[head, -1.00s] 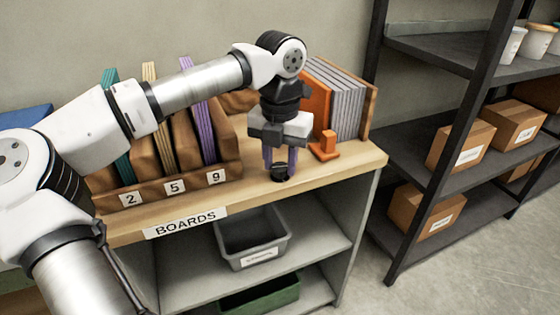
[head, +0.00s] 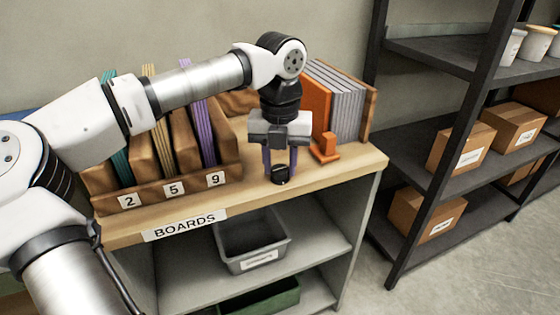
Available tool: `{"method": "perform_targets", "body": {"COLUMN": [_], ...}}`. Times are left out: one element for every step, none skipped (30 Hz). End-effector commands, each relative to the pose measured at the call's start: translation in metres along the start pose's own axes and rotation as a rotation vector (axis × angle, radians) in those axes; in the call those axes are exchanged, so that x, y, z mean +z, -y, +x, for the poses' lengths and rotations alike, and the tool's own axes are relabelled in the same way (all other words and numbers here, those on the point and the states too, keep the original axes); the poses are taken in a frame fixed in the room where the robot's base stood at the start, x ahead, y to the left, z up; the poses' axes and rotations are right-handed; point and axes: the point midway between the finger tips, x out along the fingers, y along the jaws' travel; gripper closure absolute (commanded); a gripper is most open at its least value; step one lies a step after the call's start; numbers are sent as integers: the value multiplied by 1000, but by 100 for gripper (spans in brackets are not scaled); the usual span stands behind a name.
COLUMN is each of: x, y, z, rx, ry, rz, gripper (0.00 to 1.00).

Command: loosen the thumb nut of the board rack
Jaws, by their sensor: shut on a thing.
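The thumb nut (head: 280,176) is a small black knob with a pale mark, low on the wooden top in front of the board rack. The rack (head: 370,110) has a brown wooden end and holds several grey boards (head: 345,100) and an orange panel (head: 317,102). My gripper (head: 280,172) points straight down, its two purple fingers on either side of the nut, shut on it. The fingertips partly cover the nut's sides. An orange stop block (head: 325,150) stands right of the gripper, at the foot of the orange panel.
A wooden slotted holder (head: 170,188) numbered 2, 5 and 9 stands to the left, close to my arm. Below the top labelled BOARDS are a grey bin (head: 250,250) and a green bin (head: 260,298). A dark shelf unit with boxes (head: 460,145) stands right.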

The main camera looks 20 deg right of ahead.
Motion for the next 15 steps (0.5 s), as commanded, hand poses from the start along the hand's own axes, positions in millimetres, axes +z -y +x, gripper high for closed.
{"method": "perform_targets", "body": {"x": [1,1,1,1,1,1,0,0,0,0,0,0,0,0,0], "y": [0,0,0,0,0,0,0,0,0,0,0,0,0,0,0], "z": [-1,-1,-1,-1,-1,-1,-1,-1,-1,0,0,0,0,-1,-2], "rx": [0,0,-1,0,0,0,0,0,0,0,0,0,0,0,0], "ry": [4,4,4,3,3,3,2,2,2,2,2,1,1,1,1], "rz": [-3,-2,-2,-2,-1,-1,-1,-1,-1,0,0,0,0,0,0], "gripper": [65,61,56,52,48,44,44,44,44,44,44,44,44,44,44]}}
